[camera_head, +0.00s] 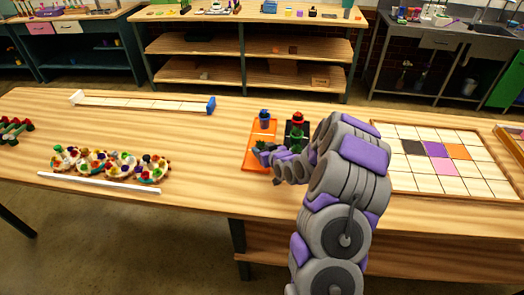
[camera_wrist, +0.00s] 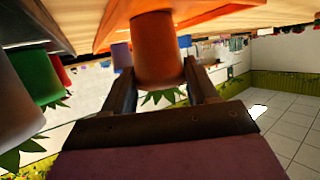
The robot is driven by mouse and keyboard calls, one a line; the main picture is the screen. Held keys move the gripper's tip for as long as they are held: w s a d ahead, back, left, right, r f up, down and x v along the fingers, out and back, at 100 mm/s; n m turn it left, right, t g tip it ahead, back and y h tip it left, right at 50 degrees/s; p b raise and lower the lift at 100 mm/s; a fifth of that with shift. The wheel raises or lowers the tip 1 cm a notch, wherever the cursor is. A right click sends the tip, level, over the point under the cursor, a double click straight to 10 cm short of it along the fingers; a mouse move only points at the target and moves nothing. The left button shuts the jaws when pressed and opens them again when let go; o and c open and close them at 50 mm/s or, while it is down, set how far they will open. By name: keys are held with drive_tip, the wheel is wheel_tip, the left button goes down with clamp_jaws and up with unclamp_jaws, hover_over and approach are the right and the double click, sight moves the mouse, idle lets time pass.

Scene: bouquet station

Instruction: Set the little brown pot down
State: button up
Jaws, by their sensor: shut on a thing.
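The brown pot (camera_wrist: 155,55) is between the two fingers of my gripper (camera_wrist: 158,88) in the wrist view, which looks upside down. Green leaves show at the pot's open end. The pot's base is close to an orange mat (camera_wrist: 210,14); I cannot tell whether they touch. In the head view my gripper (camera_head: 268,156) is over the orange mat (camera_head: 256,165) and mostly hides the pot. A blue pot (camera_head: 264,115) stands at the mat's far end.
A dark mat to the right bears a red pot (camera_head: 297,118) and greenery, partly hidden by my arm. Several decorated pieces (camera_head: 110,163) and a white bar (camera_head: 98,182) lie left. A tiled board (camera_head: 440,185) lies right. Clear wood lies left of the orange mat.

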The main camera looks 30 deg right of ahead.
drive_tip(key=o, duration=1)
drive_tip(key=shift+f, duration=0.1)
drive_tip(key=shift+o, duration=0.6)
drive_tip(key=shift+a, duration=0.35)
drive_tip(key=shift+o, duration=1.1)
drive_tip(key=a, duration=0.2)
drive_tip(key=shift+a+r, duration=0.25)
drive_tip(key=shift+a, duration=0.1)
drive_tip(key=shift+d+f, duration=0.1)
drive_tip(key=shift+d, duration=0.3)
drive_tip(key=shift+s+d+r+p, duration=0.15)
drive_tip(key=shift+s+d+r, duration=0.1)
drive_tip(key=shift+s+d, duration=0.35)
drive_tip(key=shift+s+d+r+p, duration=0.15)
drive_tip(key=shift+s+d+r, duration=0.05)
drive_tip(key=shift+s+d, duration=0.3)
drive_tip(key=s+a+r+g, duration=0.5)
drive_tip(key=s+a+r, duration=0.1)
drive_tip(key=s, duration=0.9)
drive_tip(key=s+a+r+g+p, duration=0.1)
drive_tip(key=s+a+r+g, duration=0.4)
drive_tip(key=s, duration=1.1)
drive_tip(key=s+a+r+g, duration=0.5)
drive_tip(key=s+a, duration=0.5)
drive_tip(key=s, duration=0.5)
wheel_tip(320, 180, up, 3)
drive_tip(key=shift+s+f+p, duration=0.15)
drive_tip(key=shift+s+p, duration=0.1)
drive_tip(key=shift+p, duration=0.05)
